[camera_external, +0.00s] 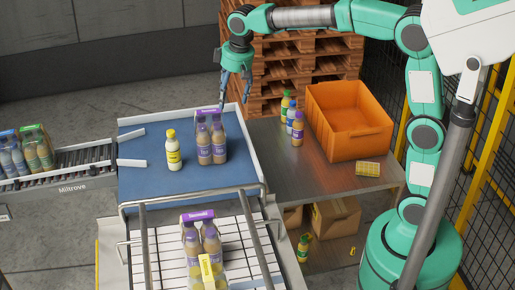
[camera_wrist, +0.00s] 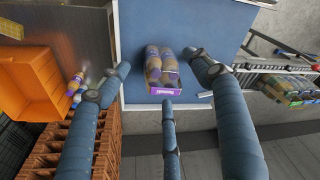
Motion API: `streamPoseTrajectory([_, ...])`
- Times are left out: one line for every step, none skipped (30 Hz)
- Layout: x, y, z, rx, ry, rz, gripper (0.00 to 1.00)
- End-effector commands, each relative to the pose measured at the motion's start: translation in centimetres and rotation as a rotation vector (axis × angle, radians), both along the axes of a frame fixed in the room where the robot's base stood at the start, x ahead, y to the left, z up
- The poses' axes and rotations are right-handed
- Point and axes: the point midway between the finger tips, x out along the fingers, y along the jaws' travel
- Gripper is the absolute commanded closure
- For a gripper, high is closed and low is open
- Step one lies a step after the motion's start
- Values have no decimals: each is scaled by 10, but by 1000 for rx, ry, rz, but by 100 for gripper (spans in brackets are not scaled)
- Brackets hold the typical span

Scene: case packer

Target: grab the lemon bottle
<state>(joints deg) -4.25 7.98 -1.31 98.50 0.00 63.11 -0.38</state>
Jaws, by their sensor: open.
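A bottle with a yellow cap and a yellow label, which looks like the lemon bottle (camera_external: 174,151), stands upright on the blue surface (camera_external: 150,185), left of a purple-topped multipack (camera_external: 212,140). My gripper (camera_external: 235,103) is open and empty, fingers pointing down, above the back right edge of the blue surface. In the wrist view my gripper (camera_wrist: 157,75) has its three fingers spread, with the multipack (camera_wrist: 163,80) in view between them. I cannot make out the lemon bottle in the wrist view; a finger may hide it.
An orange crate (camera_external: 347,125) and several loose bottles (camera_external: 293,122) stand on the right table. Pallets (camera_external: 295,75) are stacked behind. Another purple pack (camera_external: 201,250) sits on the front rack. More packs (camera_external: 30,152) are on the left conveyor. The front left blue surface is clear.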

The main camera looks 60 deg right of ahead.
Motion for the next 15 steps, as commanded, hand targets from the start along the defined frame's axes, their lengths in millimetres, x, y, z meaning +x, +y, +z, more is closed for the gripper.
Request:
streamPoseTrajectory([13, 3, 0, -1, 12, 3, 35])
streamPoseTrajectory([20, 4, -1, -1, 17, 4, 35])
streamPoseTrajectory([30, 6, -3, -2, 24, 6, 35])
streamPoseTrajectory([37, 8, -5, -2, 30, 8, 35])
streamPoseTrajectory([44, 9, -6, -3, 35, 9, 35])
streamPoseTrajectory([53, 11, -9, -4, 42, 11, 35])
streamPoseTrajectory([60, 13, -10, -4, 47, 12, 35])
streamPoseTrajectory([67, 15, -13, -4, 54, 14, 35])
streamPoseTrajectory([76, 17, -16, -5, 61, 16, 35])
streamPoseTrajectory([82, 18, -18, -6, 67, 17, 35])
streamPoseTrajectory([89, 20, -21, -7, 71, 19, 35])
streamPoseTrajectory([97, 22, -24, -7, 78, 21, 35])
streamPoseTrajectory([104, 24, -27, -7, 84, 22, 35])
streamPoseTrajectory([110, 26, -30, -8, 89, 24, 35])
streamPoseTrajectory([119, 28, -34, -8, 96, 26, 35])
